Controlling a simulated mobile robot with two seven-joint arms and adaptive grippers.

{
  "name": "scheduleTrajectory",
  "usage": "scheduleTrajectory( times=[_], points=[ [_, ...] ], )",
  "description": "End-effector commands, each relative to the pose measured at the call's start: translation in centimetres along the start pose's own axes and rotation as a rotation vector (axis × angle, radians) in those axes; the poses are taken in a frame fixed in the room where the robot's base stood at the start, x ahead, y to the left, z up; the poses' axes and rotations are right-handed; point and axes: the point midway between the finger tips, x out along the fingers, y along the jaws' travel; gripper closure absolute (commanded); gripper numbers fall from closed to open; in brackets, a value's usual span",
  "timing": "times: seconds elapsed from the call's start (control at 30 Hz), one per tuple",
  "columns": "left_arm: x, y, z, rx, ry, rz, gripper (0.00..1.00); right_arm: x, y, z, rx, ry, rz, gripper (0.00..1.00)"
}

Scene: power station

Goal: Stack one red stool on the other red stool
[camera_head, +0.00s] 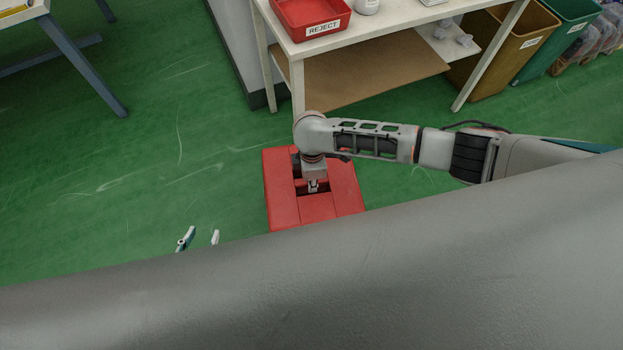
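A red stool (343,188) stands on the green floor near the middle of the head view, with a dark slot in its top. Its lower right edge meets my grey body, which may hide part of it. I cannot make out a second red stool as a separate thing. My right arm comes in from the right, and my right gripper (313,186) points down at the slot in the stool top. Its fingertips are too small and dark to tell if they grip. My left gripper (200,239) shows only its two fingertips, spread apart and empty, left of the stool.
A white table (400,35) stands behind the stool, with a red REJECT tray (311,17) on it and a brown board beneath. A brown bin (505,50) and a green bin (556,38) stand at back right. A blue-legged table (80,60) is at upper left. Green floor left is clear.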

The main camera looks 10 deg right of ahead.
Motion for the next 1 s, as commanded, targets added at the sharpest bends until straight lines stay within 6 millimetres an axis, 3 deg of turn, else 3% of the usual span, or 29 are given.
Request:
scheduleTrajectory(
  times=[0.13, 0.17, 0.2, 0.23, 0.67, 1.0],
  points=[
    [0.0, 0.0, -0.1, 0.001, 0.001, 0.0, 0.66, -0.2, 0.2, -0.1, 0.0, 0.003, 0.003, 1.0],
    [0.0, 0.0, -0.1, 0.001, 0.0, 0.0, 0.66, -0.2, 0.2, -0.1, 0.0, 0.003, 0.003, 0.78],
    [0.0, 0.0, 0.0, 0.001, 0.0, 0.0, 0.66, -0.2, 0.2, -0.1, 0.0, 0.003, 0.003, 0.68],
    [0.0, 0.0, 0.0, 0.0, 0.0, 0.0, 0.66, -0.2, 0.2, -0.1, 0.0, 0.002, 0.003, 0.63],
    [-0.2, 0.2, 0.5, 0.001, -0.009, 0.005, 0.66, -0.7, 0.0, 0.1, 0.001, -0.001, 0.0, 0.63],
    [-0.1, 0.2, 0.4, 0.0, -0.007, 0.004, 0.66, -7.0, 0.2, 0.0, -0.001, 0.002, 0.004, 0.63]
  ],
)
